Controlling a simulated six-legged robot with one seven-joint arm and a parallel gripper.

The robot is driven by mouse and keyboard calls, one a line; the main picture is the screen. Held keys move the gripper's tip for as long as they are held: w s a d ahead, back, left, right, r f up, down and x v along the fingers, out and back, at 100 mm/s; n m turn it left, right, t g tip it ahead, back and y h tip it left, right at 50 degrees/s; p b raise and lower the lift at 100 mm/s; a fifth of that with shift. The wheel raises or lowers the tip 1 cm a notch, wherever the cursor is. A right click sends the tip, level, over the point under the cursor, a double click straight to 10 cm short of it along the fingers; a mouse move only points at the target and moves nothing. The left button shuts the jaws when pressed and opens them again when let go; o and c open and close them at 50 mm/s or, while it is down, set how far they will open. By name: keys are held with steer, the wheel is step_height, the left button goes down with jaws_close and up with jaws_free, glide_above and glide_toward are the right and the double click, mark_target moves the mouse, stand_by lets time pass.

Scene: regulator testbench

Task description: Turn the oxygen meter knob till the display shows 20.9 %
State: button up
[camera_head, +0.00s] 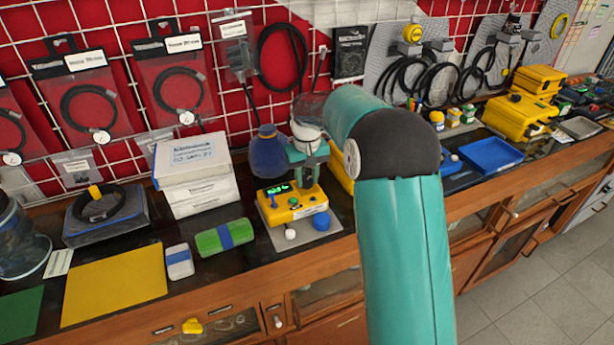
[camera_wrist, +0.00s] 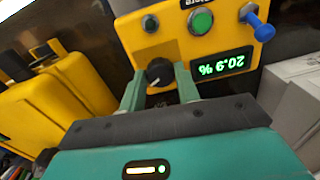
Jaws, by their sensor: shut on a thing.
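The yellow oxygen meter (camera_head: 294,207) stands on a grey pad on the bench, and fills the top of the wrist view (camera_wrist: 170,45). Its display (camera_wrist: 221,64) appears upside down in the wrist view and shows 20.9 % in green. The black knob (camera_wrist: 159,72) with a white mark is on the meter's face. My gripper (camera_wrist: 160,84) is shut on the knob, one finger on each side of it. In the head view my gripper (camera_head: 305,181) comes down onto the meter from above. The knob is hidden there.
A green button (camera_wrist: 201,22) and a blue lever (camera_wrist: 257,22) are on the meter near the display. Yellow cases (camera_wrist: 60,95) lie close beside it. White boxes (camera_head: 196,175) and a green-and-blue block (camera_head: 225,236) stand to the left. The wall grid with hanging cables is behind.

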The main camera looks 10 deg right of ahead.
mark_target(307, 181)
steer(key=o, duration=1)
steer(key=shift+r, duration=0.1)
step_height(307, 181, up, 14)
steer(key=shift+f, duration=0.15)
steer(key=s+r+t, duration=0.1)
steer(key=s+r, duration=0.3)
steer(key=s, duration=0.4)
steer(key=s+r+t, duration=0.2)
steer(key=s+r, duration=0.1)
steer(key=s, duration=0.6)
steer(key=s+f+t, duration=0.1)
steer(key=s+f, duration=0.1)
steer(key=s, duration=0.4)
steer(key=s+f+m, duration=0.1)
steer(key=s+f, duration=0.1)
steer(key=s, duration=0.4)
steer(key=s+f+t, duration=0.1)
steer(key=s+f, duration=0.1)
steer(key=s, duration=0.4)
steer(key=shift+s+d+f+t, duration=0.1)
steer(key=shift+s+f+t, duration=0.05)
steer(key=shift+s+t, duration=0.15)
